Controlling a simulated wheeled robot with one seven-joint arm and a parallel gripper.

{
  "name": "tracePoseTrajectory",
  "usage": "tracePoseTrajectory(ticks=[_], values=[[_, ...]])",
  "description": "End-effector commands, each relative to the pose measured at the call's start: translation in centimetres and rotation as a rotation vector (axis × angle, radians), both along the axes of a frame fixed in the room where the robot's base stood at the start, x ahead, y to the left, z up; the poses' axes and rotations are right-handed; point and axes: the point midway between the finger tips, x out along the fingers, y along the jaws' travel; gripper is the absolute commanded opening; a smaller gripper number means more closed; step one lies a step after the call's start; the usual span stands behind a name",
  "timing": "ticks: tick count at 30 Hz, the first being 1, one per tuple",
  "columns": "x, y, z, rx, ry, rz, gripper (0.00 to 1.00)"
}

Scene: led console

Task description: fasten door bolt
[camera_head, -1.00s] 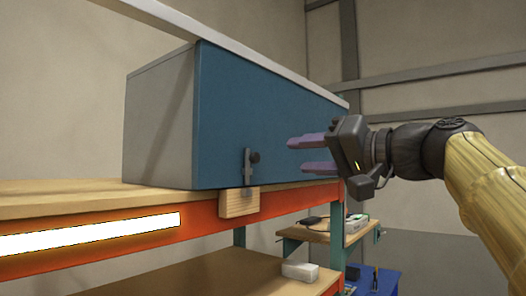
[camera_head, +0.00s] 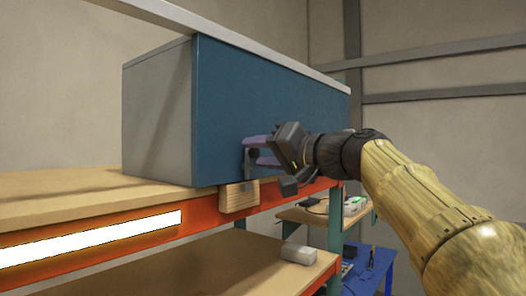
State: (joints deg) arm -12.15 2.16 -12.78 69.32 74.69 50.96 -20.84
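A grey cabinet (camera_head: 156,115) with a blue door (camera_head: 228,115) stands on the wooden bench top. A dark door bolt (camera_head: 247,165) sits low on the blue door, above a wooden block (camera_head: 238,197) on the bench's front edge. The knob shows in the gap. The fingers partly hide the bolt, and I cannot tell whether they touch it.
The bench has an orange front rail (camera_head: 205,210) with a glowing light strip (camera_head: 95,238). A pale beam runs over the cabinet's top.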

Motion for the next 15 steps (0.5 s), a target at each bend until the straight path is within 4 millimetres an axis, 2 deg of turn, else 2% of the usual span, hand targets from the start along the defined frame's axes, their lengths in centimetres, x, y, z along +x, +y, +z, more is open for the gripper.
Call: tracePoseTrajectory(ticks=[1,6,15], values=[[-0.01,-0.02,0.01,0.0,0.0,0.0,0.3],[-0.01,-0.03,0.01,0.0,0.0,0.0,0.0],[0.01,-0.08,-0.66,-0.001,-0.001,-0.001,0.0]])
